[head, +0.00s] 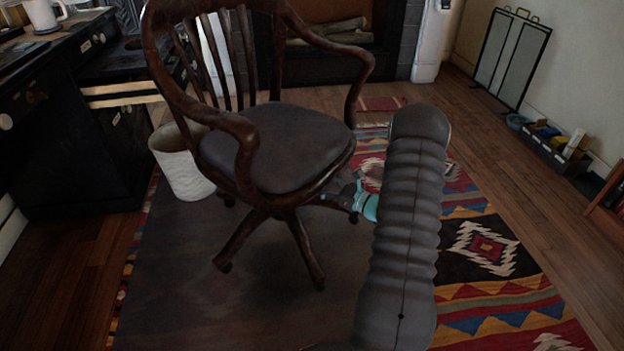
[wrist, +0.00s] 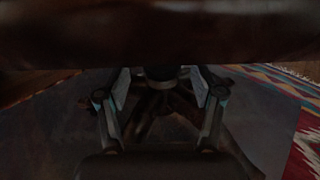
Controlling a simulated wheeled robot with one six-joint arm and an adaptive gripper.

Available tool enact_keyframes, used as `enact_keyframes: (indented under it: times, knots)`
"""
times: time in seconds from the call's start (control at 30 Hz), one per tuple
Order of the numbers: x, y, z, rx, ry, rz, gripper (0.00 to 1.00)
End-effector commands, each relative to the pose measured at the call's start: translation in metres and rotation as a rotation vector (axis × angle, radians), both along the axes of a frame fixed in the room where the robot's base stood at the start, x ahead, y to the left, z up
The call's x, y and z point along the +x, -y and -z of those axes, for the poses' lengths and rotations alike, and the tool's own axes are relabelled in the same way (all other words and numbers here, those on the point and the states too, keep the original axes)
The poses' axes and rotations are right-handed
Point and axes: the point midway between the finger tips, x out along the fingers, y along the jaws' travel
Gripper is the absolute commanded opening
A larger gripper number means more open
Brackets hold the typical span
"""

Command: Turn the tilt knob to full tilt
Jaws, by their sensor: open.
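A dark wooden swivel armchair (head: 280,145) with a grey seat stands in the middle of the head view. My gripper (head: 340,196) reaches in from the right, under the right side of the seat. In the wrist view the two fingers of my gripper (wrist: 160,88) are spread apart. A dark round shape (wrist: 160,72), likely the tilt knob, shows between the fingertips under the seat edge (wrist: 160,35). It is too dark to tell whether the fingers touch it. The chair's legs show below it. The knob cannot be seen in the head view.
A white waste basket (head: 183,168) stands left of the chair beside a dark desk (head: 60,150). A patterned rug (head: 490,245) and a dark floor mat (head: 190,270) lie beneath. A folding screen (head: 512,58) and a low box (head: 548,146) stand at the right.

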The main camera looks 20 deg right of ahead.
Motion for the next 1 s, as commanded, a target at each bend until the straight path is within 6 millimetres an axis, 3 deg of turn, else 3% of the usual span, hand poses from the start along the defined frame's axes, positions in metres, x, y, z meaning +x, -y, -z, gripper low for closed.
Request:
enact_keyframes:
  times: [0.3,0.67,0.7,0.93,1.0]
  knots:
    - [0.034,-0.02,0.0,0.0,-0.001,-0.001,0.67]
    - [0.039,-0.022,0.0,0.0,-0.001,0.0,0.67]
    - [0.039,-0.022,0.0,0.0,-0.001,0.0,0.65]
    - [0.039,-0.022,0.0,0.0,0.0,0.0,0.07]
    - [0.039,-0.022,0.0,0.0,0.0,0.0,0.07]
